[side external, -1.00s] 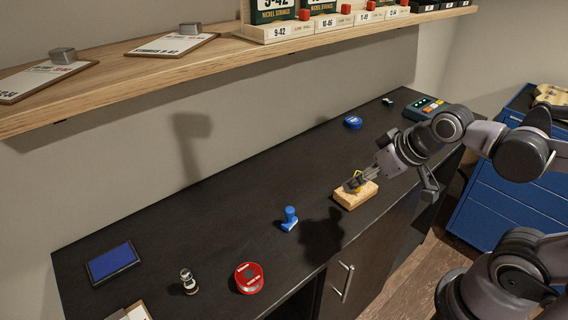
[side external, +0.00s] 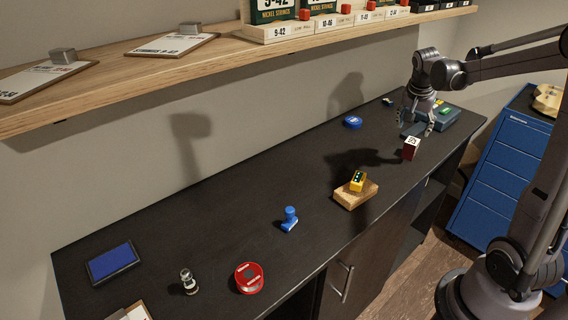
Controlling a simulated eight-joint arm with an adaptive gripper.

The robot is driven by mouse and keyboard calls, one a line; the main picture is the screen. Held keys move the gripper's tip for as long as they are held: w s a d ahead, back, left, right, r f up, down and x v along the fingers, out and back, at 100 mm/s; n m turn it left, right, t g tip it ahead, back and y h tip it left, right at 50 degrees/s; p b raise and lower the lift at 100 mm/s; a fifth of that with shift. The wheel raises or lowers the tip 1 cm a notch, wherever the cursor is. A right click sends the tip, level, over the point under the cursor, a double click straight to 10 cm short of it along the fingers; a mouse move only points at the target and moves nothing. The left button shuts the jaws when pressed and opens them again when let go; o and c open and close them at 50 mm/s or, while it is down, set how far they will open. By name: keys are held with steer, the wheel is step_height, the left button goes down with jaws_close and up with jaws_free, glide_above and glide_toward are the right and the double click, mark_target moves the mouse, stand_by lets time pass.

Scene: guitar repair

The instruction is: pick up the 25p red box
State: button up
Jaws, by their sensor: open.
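A small dark red box (side external: 410,152) with a white marked top stands on the black counter, towards its right end. The marking is too small to read. My gripper (side external: 416,132) is just above and behind the box, pointing down. Its fingers are spread, with nothing visible between them. I cannot tell whether a finger touches the box.
A blue device (side external: 450,116) is behind my gripper. A blue stamp (side external: 289,219), a round red tin (side external: 249,278) and a blue tin (side external: 353,121) stand apart on the counter (side external: 220,225).

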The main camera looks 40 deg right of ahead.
mark_target(412, 142)
steer(key=shift+d+x, duration=0.2)
steer(key=shift+x, duration=5.5)
steer(key=shift+s+r, duration=0.1)
steer(key=shift+s, duration=0.1)
jaws_close()
